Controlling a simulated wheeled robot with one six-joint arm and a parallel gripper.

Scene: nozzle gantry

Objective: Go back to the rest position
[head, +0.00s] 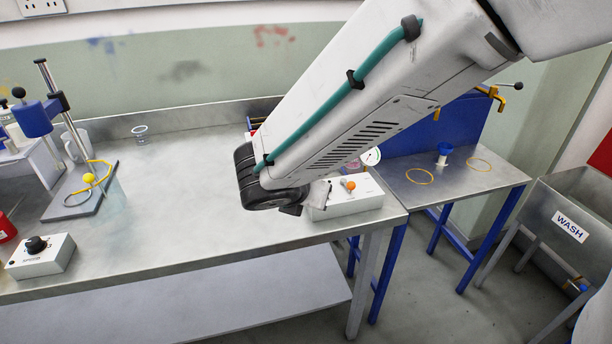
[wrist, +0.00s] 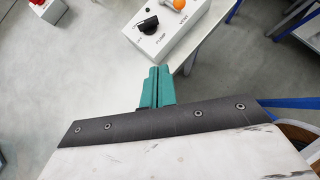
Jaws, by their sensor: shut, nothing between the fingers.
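My gripper (wrist: 155,88) shows in the wrist view as two teal fingers pressed together with nothing between them. It is over the bench's front edge area, beside a white control box. In the head view my arm reaches down from the upper right across the bench, and its lower end hides the gripper's fingers. The white control box (head: 348,203) has an orange ball-topped lever and stands at the bench's right end. It also shows in the wrist view (wrist: 152,42), with a black knob, just beyond the fingertips and apart from them as far as I can tell.
The steel bench (head: 180,190) is clear in the middle. A press stand (head: 62,105) and another control box (head: 40,258) are at left. A small clear cup (head: 140,131) is at the back. A lower table (head: 455,175) with yellow rings and a WASH sink (head: 570,227) stand right.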

